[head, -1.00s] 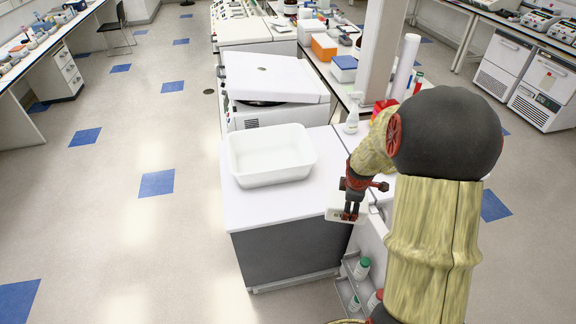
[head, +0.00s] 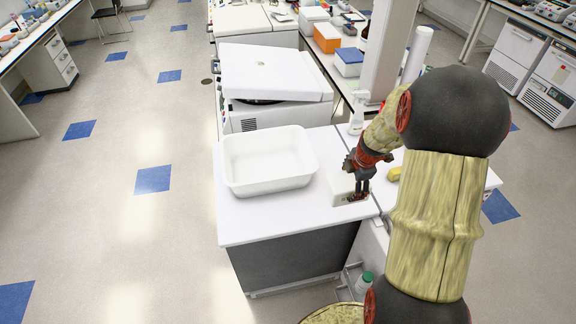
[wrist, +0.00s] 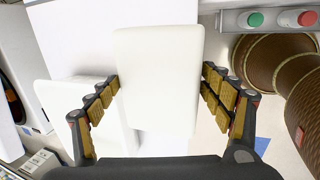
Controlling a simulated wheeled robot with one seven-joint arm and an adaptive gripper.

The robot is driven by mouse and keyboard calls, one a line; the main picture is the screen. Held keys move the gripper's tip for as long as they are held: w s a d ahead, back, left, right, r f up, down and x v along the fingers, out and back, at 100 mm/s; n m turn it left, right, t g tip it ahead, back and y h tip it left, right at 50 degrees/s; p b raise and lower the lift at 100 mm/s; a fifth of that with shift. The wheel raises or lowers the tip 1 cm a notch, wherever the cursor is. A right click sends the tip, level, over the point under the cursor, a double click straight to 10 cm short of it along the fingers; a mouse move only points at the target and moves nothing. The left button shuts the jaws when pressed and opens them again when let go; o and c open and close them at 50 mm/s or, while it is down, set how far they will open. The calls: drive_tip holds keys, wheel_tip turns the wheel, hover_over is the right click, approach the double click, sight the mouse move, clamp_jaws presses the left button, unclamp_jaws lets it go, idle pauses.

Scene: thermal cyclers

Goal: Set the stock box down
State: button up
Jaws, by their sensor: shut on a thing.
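The stock box (head: 344,189) is a small white box near the right edge of the white bench top (head: 262,219) in the head view. My gripper (head: 359,196) is shut on it from above. In the wrist view the pale box (wrist: 158,78) lies between the two fingers of my gripper (wrist: 160,92), one finger along each side. I cannot tell whether its underside touches the bench top.
An empty white tub (head: 268,162) stands on the bench just left of the box. A white spray bottle (head: 356,112) and a yellow object (head: 394,173) are near my arm. A lidded white machine (head: 275,75) stands behind. The bench front is clear.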

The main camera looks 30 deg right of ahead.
drive_tip(key=shift+w+d+f+p, duration=0.15)
drive_tip(key=shift+w+d+f, duration=1.05)
drive_tip(key=shift+w+f, duration=0.95)
drive_tip(key=shift+w+d+f+p, duration=0.1)
drive_tip(key=shift+w+d+f, duration=1.1)
drive_tip(key=shift+w+f, duration=1)
drive_tip(key=shift+w+d+f+p, duration=0.15)
drive_tip(key=shift+w+d+f, duration=1.05)
drive_tip(key=shift+w+f, duration=0.95)
drive_tip(key=shift+f, duration=0.15)
drive_tip(key=o, duration=2)
